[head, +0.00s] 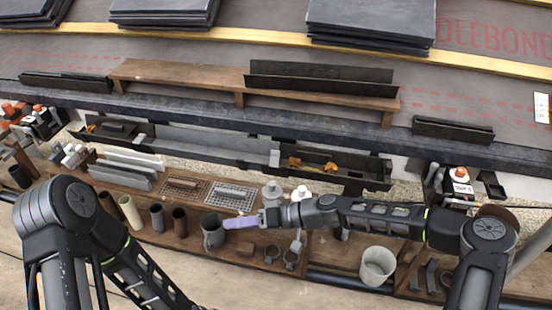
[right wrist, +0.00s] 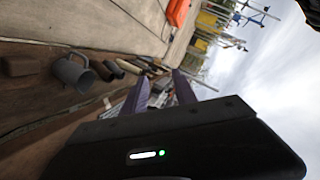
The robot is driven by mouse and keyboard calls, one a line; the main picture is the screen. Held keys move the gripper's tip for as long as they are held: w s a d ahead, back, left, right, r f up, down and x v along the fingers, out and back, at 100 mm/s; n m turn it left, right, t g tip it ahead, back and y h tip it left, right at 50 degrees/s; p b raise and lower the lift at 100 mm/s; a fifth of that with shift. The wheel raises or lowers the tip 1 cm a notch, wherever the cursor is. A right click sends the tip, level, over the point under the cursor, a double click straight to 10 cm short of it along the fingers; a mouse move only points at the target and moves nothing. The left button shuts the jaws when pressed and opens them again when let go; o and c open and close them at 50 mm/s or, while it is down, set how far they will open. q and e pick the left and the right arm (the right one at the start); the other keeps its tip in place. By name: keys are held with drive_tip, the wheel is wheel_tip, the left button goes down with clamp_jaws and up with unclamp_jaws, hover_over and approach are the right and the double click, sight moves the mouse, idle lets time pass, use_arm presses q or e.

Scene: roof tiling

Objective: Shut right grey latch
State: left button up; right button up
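I cannot make out a latch for certain. A small light grey piece (head: 275,154) sits at the joint between the grey middle gutter (head: 205,141) and the dark right gutter (head: 335,168). It may be the right grey latch, and its state is too small to tell. My right gripper (head: 240,222) has purple fingers pointing left, over the workbench below the gutter. In the right wrist view its fingers (right wrist: 162,92) stand apart with nothing visible between them. My left arm runs out of the bottom of the head view, and its gripper is hidden.
A grey jug (head: 213,233) stands close to the right fingertips and shows in the right wrist view (right wrist: 74,72). Pipe pieces (head: 131,212), a metal grille (head: 231,196) and white-topped bottles (head: 302,193) crowd the bench. A pale bucket (head: 377,266) stands at the right.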

drive_tip(key=s+f+m+g+h, duration=0.25)
drive_tip(key=s+f+h, duration=0.25)
drive_tip(key=s+f, duration=1)
drive_tip(key=s+d+f+m+t+h, duration=0.1)
drive_tip(key=s+d+f+m+h, duration=0.1)
drive_tip(key=d, duration=0.5)
drive_tip(key=s+d+f+m+t+h, duration=0.1)
drive_tip(key=s+d+f+m+h, duration=0.2)
drive_tip(key=d, duration=0.4)
drive_tip(key=shift+s+d+f+h, duration=0.2)
drive_tip(key=shift+s+f+h, duration=0.15)
drive_tip(key=shift+s, duration=0.4)
